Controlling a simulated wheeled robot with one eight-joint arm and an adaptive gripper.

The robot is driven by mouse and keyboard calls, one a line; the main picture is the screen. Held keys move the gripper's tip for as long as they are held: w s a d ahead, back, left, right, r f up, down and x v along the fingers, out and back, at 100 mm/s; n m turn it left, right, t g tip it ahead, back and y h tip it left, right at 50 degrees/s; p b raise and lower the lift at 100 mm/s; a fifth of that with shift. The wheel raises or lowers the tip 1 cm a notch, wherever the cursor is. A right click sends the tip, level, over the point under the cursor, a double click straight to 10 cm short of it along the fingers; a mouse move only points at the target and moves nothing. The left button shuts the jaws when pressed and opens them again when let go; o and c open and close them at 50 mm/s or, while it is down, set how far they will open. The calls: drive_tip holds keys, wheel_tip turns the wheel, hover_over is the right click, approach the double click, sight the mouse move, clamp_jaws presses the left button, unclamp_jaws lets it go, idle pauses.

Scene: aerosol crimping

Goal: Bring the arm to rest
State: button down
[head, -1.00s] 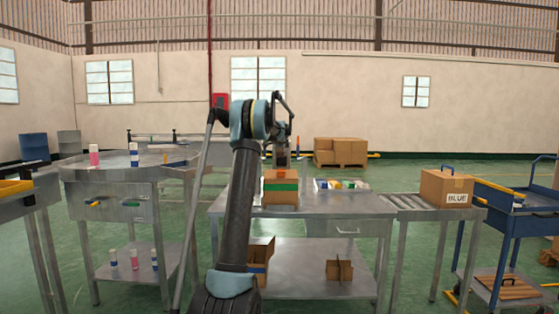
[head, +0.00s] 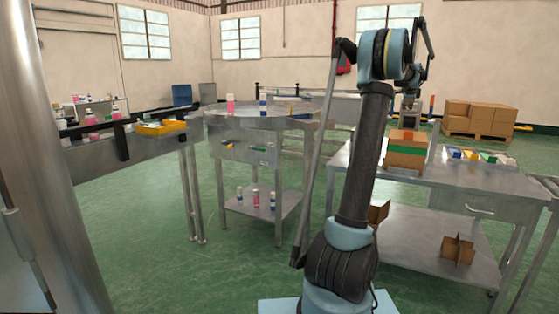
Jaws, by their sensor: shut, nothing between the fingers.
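My arm rises through the right half of the head view, bent over at a blue-grey elbow. My gripper (head: 409,117) hangs from its far end, small and partly hard to make out. It is shut and empty, and in the picture it sits just above a cardboard box with a green band (head: 406,151). I cannot tell whether it touches the box. The box stands on a steel workbench (head: 462,193).
A tray of coloured items (head: 480,156) lies on the bench to the right of the box. A round-topped steel table (head: 300,107) with bottles stands to the left. A metal column (head: 45,150) fills the left edge. Green floor (head: 150,235) is open between.

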drive_tip(key=s+a+f+n+g+y, duration=0.1)
drive_tip(key=s+a+n, duration=0.25)
drive_tip(key=a, duration=0.75)
drive_tip(key=s+a+f+n+y, duration=0.15)
drive_tip(key=s+a, duration=0.35)
drive_tip(key=a, duration=0.6)
drive_tip(key=s+a+f+n+g+y, duration=0.1)
drive_tip(key=s+a+f+n, duration=0.2)
drive_tip(key=s+a, duration=0.45)
drive_tip(key=s+a+f+n+g+y, duration=0.1)
drive_tip(key=s+a+f+n, duration=0.1)
drive_tip(key=s+a+n, duration=0.5)
drive_tip(key=s+a+f+n+g, duration=0.1)
drive_tip(key=s+a+f+n, duration=0.2)
drive_tip(key=s+a+f, duration=0.3)
drive_tip(key=s+a+f+n+g, duration=0.1)
drive_tip(key=s+a+f+n, duration=0.2)
drive_tip(key=s+a+f, duration=0.3)
drive_tip(key=s+a+f+n+g, duration=0.1)
drive_tip(key=s+a+f, duration=0.5)
drive_tip(key=s+f, duration=0.6)
drive_tip(key=s+n, duration=0.1)
drive_tip(key=s, duration=0.7)
drive_tip(key=shift+s+a+f+n+g+y, duration=0.25)
drive_tip(key=shift+s+a+n+g+y, duration=0.05)
drive_tip(key=shift+a+n+g+y, duration=0.1)
drive_tip(key=shift+w+d+f, duration=0.1)
drive_tip(key=shift+w+f, duration=0.1)
drive_tip(key=shift+w, duration=0.3)
